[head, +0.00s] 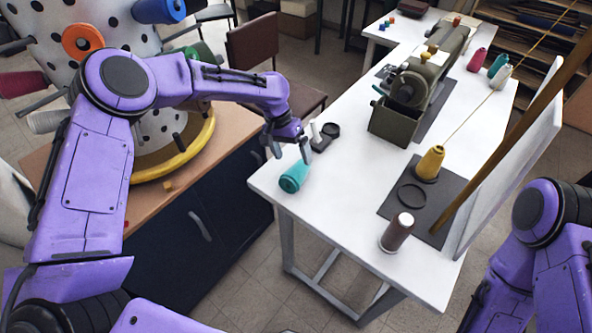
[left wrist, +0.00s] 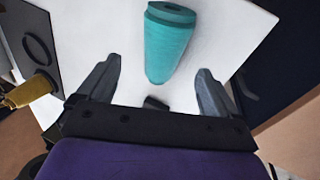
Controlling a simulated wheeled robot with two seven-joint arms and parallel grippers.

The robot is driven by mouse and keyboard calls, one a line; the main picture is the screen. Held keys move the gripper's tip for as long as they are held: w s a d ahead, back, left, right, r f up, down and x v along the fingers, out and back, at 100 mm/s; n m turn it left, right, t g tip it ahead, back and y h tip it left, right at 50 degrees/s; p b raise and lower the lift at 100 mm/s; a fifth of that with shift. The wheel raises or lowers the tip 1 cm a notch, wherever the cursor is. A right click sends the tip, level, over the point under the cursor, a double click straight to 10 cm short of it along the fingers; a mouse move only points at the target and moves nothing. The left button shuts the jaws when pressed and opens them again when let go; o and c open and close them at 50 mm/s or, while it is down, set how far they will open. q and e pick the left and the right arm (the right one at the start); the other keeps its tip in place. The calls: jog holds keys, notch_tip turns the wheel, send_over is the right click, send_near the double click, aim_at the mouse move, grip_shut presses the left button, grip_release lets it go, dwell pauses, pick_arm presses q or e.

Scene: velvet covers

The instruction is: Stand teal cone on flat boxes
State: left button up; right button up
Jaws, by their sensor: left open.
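A teal cone (head: 294,177) lies on its side near the left corner of the white table. In the left wrist view the teal cone (left wrist: 170,42) lies ahead of my fingers, its narrow end between the fingertips in the picture. My left gripper (head: 290,150) is open and empty just above and behind the cone; I cannot tell whether it touches. It also shows in the left wrist view (left wrist: 158,78), jaws wide apart. Another teal cone (head: 498,65) stands at the table's far right. I cannot make out which things are the flat boxes. My right gripper is out of view.
Small black parts (head: 325,136) lie close behind my left gripper. A dark mat (head: 392,205) bears a yellow cone (head: 430,163) and a black ring. A brown spool (head: 397,232) stands at the front. A green machine (head: 400,112) and a slanted wooden pole (head: 510,125) stand beyond.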

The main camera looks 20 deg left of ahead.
aim_at(296, 166)
pick_arm(q)
jog(key=shift+d+f, duration=0.2)
jog(key=shift+f, duration=0.25)
jog(key=x, duration=0.1)
jog(key=p+x, duration=0.1)
jog(key=x, duration=0.1)
jog(key=p+x, duration=0.1)
jog(key=x, duration=0.1)
jog(key=shift+a+f, duration=0.25)
jog(key=shift+f, duration=0.05)
jog(key=c, duration=1.3)
jog(key=shift+o, duration=0.2)
jog(key=shift+r, duration=0.15)
